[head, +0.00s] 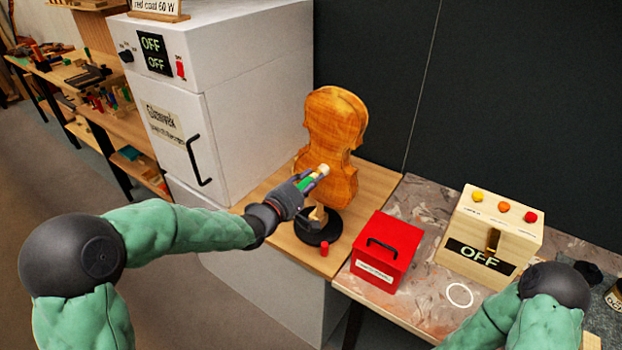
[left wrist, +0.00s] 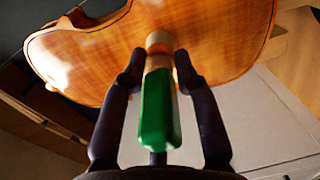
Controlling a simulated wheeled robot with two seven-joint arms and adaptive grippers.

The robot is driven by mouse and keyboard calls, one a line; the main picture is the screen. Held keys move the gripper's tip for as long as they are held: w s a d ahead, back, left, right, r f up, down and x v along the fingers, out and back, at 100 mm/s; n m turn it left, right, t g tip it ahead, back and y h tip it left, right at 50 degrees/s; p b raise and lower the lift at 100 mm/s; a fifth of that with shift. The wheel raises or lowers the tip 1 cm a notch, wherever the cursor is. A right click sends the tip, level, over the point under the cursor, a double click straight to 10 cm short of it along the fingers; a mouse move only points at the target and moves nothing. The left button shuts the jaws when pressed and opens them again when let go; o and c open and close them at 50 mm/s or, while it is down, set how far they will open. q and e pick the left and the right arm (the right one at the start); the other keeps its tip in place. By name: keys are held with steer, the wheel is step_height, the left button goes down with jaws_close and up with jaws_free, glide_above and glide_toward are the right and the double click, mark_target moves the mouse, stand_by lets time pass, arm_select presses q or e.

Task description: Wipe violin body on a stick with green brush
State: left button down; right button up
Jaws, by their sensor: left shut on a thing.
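The orange-brown violin body (head: 334,122) stands upright on a stick in a round black base (head: 318,232) on the wooden bench top. It also fills the upper part of the left wrist view (left wrist: 210,45). My left gripper (head: 312,180) is shut on the green brush (left wrist: 158,110), which has a green handle and a pale tip. The brush (head: 308,182) points at the lower part of the violin body, and its tip overlaps it in both views. I cannot tell whether the tip touches the wood. My right arm shows at the lower right, but its gripper is out of view.
A red box (head: 386,250) with a black handle and a wooden box (head: 489,235) marked OFF stand to the right. A small red cylinder (head: 324,249) is by the black base. A white cabinet (head: 245,80) stands behind on the left. A dark wall rises behind the violin.

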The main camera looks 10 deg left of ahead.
arm_select(q)
steer(key=shift+a+f+b, duration=0.1)
steer(key=shift+f+b, duration=0.25)
steer(key=shift+f, duration=0.45)
steer(key=shift+v, duration=0.9)
steer(key=shift+p+v, duration=0.65)
steer(key=shift+v, duration=1.45)
steer(key=p+v, duration=0.1)
steer(key=v, duration=0.2)
